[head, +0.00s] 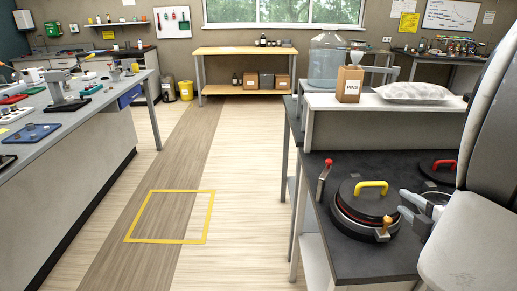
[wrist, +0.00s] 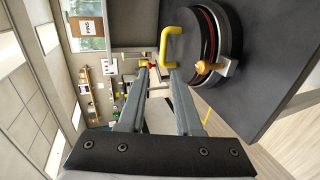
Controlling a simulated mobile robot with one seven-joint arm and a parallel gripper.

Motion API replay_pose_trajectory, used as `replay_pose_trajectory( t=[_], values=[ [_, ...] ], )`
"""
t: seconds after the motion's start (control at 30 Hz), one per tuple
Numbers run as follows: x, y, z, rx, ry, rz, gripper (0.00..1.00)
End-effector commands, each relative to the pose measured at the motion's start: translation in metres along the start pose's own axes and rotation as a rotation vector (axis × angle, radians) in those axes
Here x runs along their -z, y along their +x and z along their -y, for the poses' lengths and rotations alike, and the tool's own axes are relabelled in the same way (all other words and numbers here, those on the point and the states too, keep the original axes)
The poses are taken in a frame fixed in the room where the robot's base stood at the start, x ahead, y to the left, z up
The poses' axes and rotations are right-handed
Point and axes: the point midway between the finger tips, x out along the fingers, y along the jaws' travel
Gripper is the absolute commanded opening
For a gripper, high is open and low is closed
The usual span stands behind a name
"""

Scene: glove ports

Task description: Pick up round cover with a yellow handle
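The round dark cover (head: 352,197) with a yellow handle (head: 371,184) sits on a round port on the dark bench top. An orange-knobbed clamp (head: 384,231) is at its front rim. In the wrist view the cover (wrist: 198,38) is at upper right, and its yellow handle (wrist: 165,45) is just beyond the fingertips. My gripper (head: 402,201) is to the right of the handle in the head view. In the wrist view my gripper (wrist: 161,70) is open, with a clear gap between its fingers and nothing held.
A second cover with a red handle (head: 444,164) is behind and to the right. A red-tipped lever (head: 324,179) stands left of the yellow-handled cover. A raised white shelf behind holds a PINS box (head: 349,84) and a clear bag (head: 413,91). The floor at left is open.

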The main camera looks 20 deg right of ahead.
Motion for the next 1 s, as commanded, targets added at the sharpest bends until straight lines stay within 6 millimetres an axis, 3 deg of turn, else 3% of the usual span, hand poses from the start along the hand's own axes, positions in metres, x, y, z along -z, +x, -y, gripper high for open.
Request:
replay_pose_trajectory(
  t=[0.13, 0.27, 0.9, 1.0],
  values=[
    [-0.005, -0.009, 0.011, 0.008, -0.005, 0.004, 0.33],
    [-0.005, -0.006, 0.010, 0.009, -0.005, 0.001, 0.33],
    [-0.004, 0.037, 0.009, 0.012, -0.002, 0.001, 0.33],
    [-0.003, 0.062, 0.013, 0.009, -0.006, -0.002, 0.33]
  ],
)
